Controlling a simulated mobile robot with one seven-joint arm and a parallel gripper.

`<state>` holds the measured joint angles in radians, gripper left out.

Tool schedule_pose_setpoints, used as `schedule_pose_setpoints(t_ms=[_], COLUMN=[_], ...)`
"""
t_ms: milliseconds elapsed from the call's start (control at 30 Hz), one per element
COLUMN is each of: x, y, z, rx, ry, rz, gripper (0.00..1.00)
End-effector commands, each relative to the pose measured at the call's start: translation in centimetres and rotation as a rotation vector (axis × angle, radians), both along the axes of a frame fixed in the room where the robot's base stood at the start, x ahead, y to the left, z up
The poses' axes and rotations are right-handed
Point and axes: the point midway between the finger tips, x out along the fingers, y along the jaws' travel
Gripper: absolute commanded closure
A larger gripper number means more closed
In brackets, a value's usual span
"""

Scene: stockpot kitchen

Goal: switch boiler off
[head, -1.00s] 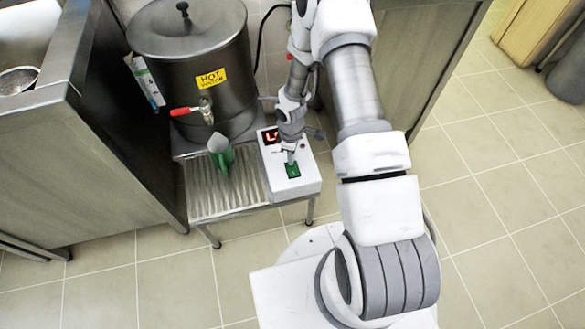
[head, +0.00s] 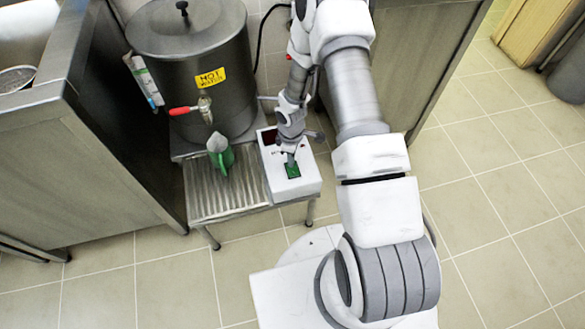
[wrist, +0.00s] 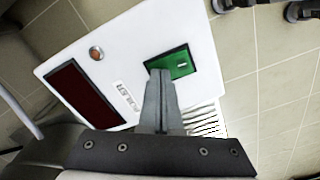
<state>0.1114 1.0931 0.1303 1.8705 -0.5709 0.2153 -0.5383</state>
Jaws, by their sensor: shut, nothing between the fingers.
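The boiler (head: 195,60) is a dark steel pot with a yellow "HOT WATER" label and a red-handled tap. Its white control box (head: 290,183) stands at the right end of the slatted stand. The box has a green switch (head: 293,171), which also shows in the wrist view (wrist: 182,62), and a dark display (wrist: 85,95) with no digits lit. My gripper (wrist: 158,74) is shut and empty, its fingertips at the near edge of the green switch. Whether they touch it I cannot tell. In the head view my gripper (head: 291,163) covers part of the switch.
Steel counters flank the stand at left and right. A small round orange lamp or button (wrist: 96,53) sits on the box. Tiled floor is clear in front.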

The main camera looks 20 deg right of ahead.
Motion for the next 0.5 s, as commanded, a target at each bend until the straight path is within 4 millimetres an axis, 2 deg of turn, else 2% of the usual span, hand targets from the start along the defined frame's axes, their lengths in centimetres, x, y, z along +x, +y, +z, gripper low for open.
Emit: schedule_pose_setpoints(t_ms=[500], x=[0.0], y=[0.0], z=[4.1], rx=[0.0], ry=[0.0], rz=[0.0], gripper=[1.0])
